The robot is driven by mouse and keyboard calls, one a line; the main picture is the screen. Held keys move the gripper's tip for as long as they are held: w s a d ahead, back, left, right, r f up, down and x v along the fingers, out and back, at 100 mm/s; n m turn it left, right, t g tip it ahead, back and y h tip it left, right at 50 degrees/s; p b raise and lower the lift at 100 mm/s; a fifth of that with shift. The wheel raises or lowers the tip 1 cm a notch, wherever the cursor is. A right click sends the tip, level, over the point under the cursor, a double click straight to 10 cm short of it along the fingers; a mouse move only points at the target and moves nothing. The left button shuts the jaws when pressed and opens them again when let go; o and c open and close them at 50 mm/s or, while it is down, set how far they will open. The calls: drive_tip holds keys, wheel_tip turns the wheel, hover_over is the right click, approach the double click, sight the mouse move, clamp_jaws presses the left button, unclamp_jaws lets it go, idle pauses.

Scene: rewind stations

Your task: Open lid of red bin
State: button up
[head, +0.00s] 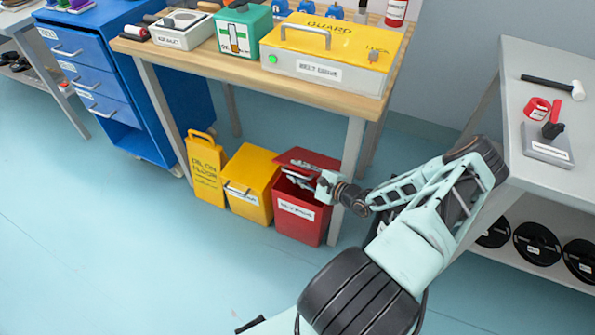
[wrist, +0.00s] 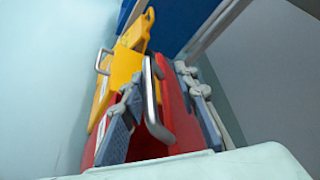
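The red bin (head: 300,216) stands on the floor under the wooden table, with a white label on its front. Its red lid (head: 308,157) is tilted up, and the dark inside shows below it. My gripper (head: 300,178) is at the bin's opening, just in front of the lid. In the wrist view the two fingers of my gripper (wrist: 160,110) are spread apart. The lid (wrist: 174,105) and its grey metal handle (wrist: 152,95) show between them. I cannot tell whether a finger touches the lid or handle.
A yellow bin (head: 250,180) with a handle stands left of the red bin, and a yellow floor sign (head: 206,170) is beyond it. The wooden table (head: 250,66) is overhead, with a leg (head: 347,180) close right. Open floor (head: 120,250) lies in front.

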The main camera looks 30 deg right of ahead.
drive_tip(key=v, duration=1.2)
idle(0.3)
